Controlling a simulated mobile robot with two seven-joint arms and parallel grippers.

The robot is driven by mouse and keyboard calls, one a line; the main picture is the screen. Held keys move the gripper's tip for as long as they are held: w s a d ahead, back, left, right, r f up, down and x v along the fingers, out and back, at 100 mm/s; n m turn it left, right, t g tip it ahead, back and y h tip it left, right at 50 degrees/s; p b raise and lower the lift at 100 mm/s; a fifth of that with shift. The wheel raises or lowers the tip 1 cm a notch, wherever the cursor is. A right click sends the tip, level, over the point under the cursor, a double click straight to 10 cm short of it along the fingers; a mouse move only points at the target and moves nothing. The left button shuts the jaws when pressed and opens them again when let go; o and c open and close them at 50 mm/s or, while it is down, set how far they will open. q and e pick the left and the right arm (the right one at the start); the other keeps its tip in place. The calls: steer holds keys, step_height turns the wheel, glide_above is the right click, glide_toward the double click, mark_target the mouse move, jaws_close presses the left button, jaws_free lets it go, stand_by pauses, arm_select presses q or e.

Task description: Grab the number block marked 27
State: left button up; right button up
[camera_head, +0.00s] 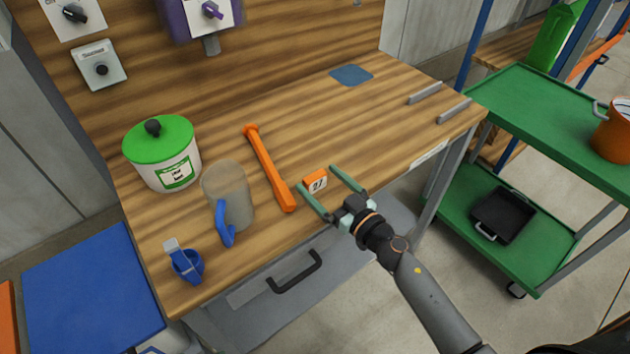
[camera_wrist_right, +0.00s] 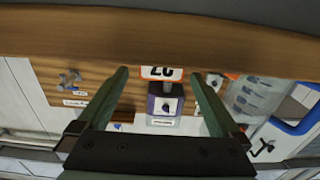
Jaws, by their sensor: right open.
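The number block (camera_head: 316,181) is a small orange block with a white face and dark digits, standing near the front edge of the wooden bench top. In the right wrist view the block (camera_wrist_right: 162,73) shows its digits upside down; they look like 27 but are small. My right gripper (camera_head: 315,178) comes in from the front right, open, with its green fingertips on either side of the block. In the right wrist view the fingers of the gripper (camera_wrist_right: 160,76) are spread, with a gap on each side of the block. My left gripper is not in view.
An orange bar tool (camera_head: 268,165) lies just left of the block. The bench top behind the block is clear. A green cart (camera_head: 530,105) stands right.

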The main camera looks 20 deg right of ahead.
mark_target(312, 174)
steer(key=shift+b+x, duration=0.45)
steer(key=shift+x, duration=2.35)
steer(key=shift+a, duration=0.1)
steer(key=shift+s, duration=0.1)
steer(key=c, duration=1.4)
steer(key=shift+r, duration=0.1)
